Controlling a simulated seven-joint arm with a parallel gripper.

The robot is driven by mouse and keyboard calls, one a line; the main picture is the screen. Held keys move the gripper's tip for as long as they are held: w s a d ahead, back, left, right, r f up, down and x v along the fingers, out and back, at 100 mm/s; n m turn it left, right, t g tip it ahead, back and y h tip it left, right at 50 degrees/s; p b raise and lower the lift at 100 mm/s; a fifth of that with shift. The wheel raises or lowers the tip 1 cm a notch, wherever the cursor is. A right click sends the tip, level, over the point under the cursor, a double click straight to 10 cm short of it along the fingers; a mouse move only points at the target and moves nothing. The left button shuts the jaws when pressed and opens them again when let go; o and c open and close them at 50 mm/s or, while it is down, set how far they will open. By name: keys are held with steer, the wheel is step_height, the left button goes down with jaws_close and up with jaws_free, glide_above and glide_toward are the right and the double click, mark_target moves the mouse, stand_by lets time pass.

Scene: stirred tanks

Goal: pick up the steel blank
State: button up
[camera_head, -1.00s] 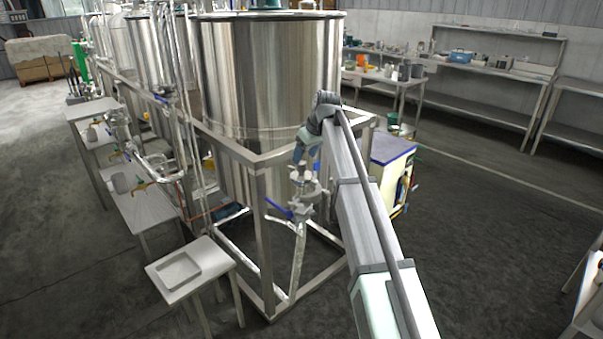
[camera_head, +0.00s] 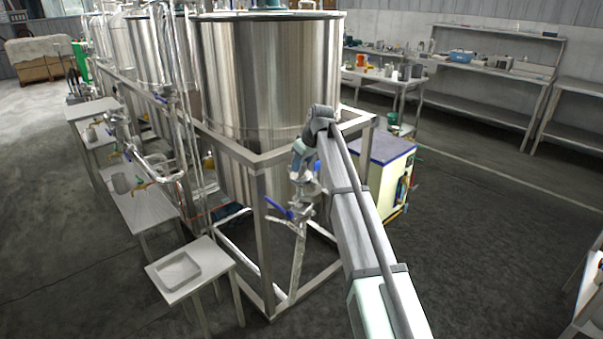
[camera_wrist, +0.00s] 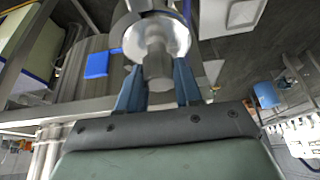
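My gripper (camera_wrist: 158,82) has its two blue fingers on either side of a short grey piece, which looks like the steel blank (camera_wrist: 157,68). The fingers lie very near its sides; I cannot tell whether they press on it. Beyond the blank is a round, shiny steel flange (camera_wrist: 172,30), and the blank appears to stand in or on it. In the head view my gripper (camera_head: 299,172) points down at the top of the valve fitting (camera_head: 298,210) at the tank frame's front corner. The blank is hidden there by the gripper.
A blue valve handle (camera_head: 279,210) juts out left of the fitting, and the steel frame (camera_head: 258,160) and big tank (camera_head: 265,80) stand close behind. A small table (camera_head: 215,254) with a shallow tray (camera_head: 178,271) is at lower left. A blue-topped cabinet (camera_head: 388,148) stands right.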

jaws_close()
